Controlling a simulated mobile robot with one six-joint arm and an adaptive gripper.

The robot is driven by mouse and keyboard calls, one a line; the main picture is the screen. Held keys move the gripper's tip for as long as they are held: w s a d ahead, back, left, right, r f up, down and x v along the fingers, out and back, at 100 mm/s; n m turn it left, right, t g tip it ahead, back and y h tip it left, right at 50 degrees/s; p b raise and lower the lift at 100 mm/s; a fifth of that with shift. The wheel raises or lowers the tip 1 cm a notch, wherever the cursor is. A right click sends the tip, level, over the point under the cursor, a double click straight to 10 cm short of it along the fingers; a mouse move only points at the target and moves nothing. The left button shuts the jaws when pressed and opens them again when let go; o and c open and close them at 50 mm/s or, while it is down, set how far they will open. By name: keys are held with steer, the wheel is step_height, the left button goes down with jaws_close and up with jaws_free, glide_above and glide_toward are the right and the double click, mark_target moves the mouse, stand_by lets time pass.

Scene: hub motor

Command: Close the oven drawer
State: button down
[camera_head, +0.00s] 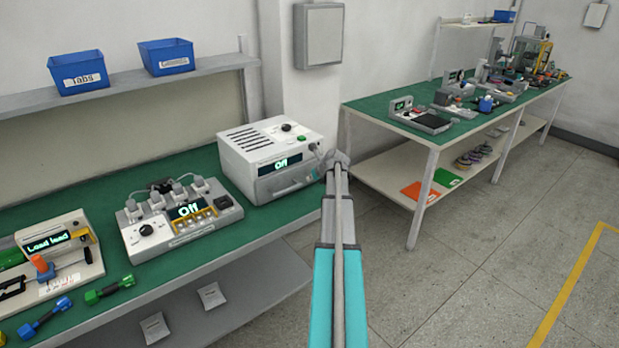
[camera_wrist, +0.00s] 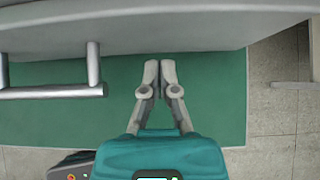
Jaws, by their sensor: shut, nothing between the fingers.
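The oven (camera_head: 262,150) is a white box with slots and a knob on top and a display reading "Off" on its front. It stands on the green bench top (camera_head: 190,262). In the wrist view, a grey face of it (camera_wrist: 190,30) fills the top, with a bar handle (camera_wrist: 52,92) at the left. How far the drawer stands out cannot be told. My gripper (camera_head: 334,160) is at the oven's right front corner. In the wrist view its fingers (camera_wrist: 160,70) are together and empty, right of the handle and close to the grey face. Contact cannot be told.
Left of the oven is a power unit (camera_head: 180,220) with plugs and an "Off" display. Farther left are a tester (camera_head: 50,255) and blue and green tools. A shelf (camera_head: 130,85) with blue bins hangs above. A second bench (camera_head: 385,125) stands at the right, with open floor before it.

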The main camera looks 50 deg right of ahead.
steer(key=s, duration=0.1)
steer(key=s+r+p, duration=0.1)
steer(key=s+a, duration=0.1)
steer(key=shift+s+r, duration=0.25)
steer(key=shift+r, duration=0.05)
steer(key=p+v, duration=0.6)
steer(key=v, duration=0.2)
steer(key=shift+f, duration=0.1)
stand_by(0.4)
steer(key=w+a+f+n+g+y+p, duration=0.1)
steer(key=w+a+n, duration=0.2)
steer(key=a+n, duration=0.55)
steer(key=w+a+n+g+y, duration=0.1)
steer(key=w+a+n+g, duration=0.2)
steer(key=a, duration=1)
steer(key=w+a+f+n+y+p, duration=0.1)
steer(key=w+a+n, duration=0.3)
steer(key=a+n, duration=0.5)
steer(key=s+a+n+g, duration=0.2)
steer(key=s+a+n, duration=0.2)
steer(key=a+n, duration=0.5)
steer(key=s+a+n+g+h+p, duration=0.1)
steer(key=s+a+n, duration=0.3)
steer(key=a, duration=1.7)
steer(key=shift+s+a+f+n+g, duration=0.25)
steer(key=shift+n+g, duration=0.65)
steer(key=shift+n, duration=1.65)
steer(key=shift+s+r, duration=0.1)
steer(key=shift+s, duration=0.05)
